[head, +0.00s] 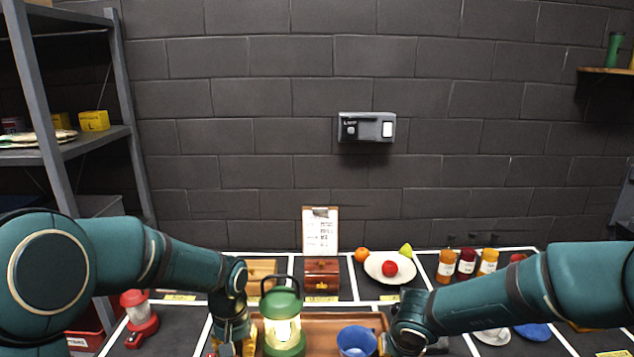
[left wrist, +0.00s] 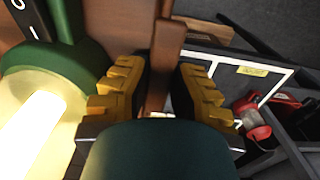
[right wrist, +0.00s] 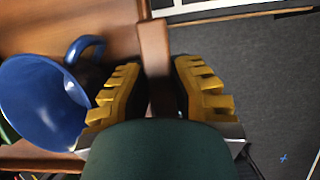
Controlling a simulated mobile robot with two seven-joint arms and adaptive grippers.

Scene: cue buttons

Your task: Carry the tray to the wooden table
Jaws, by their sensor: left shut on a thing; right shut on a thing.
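A brown tray (head: 318,341) lies at the bottom middle of the head view, between my two grippers. A green lantern (head: 283,318) with a lit pale globe and a blue mug (head: 357,340) stand on it. My left gripper (left wrist: 160,95) is shut on the tray's left edge, beside the lantern (left wrist: 40,115). My right gripper (right wrist: 158,95) is shut on the tray's right edge, beside the blue mug (right wrist: 45,100). In the head view the fingertips are largely hidden by my wrists. No wooden table is clearly identifiable.
Behind the tray, a dark surface with white lines holds a wooden chest (head: 321,274), a clipboard (head: 320,230), a white fruit plate (head: 376,268) and several bottles (head: 466,263). A red lantern (head: 139,312) stands at left. A metal shelf (head: 130,120) rises at far left.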

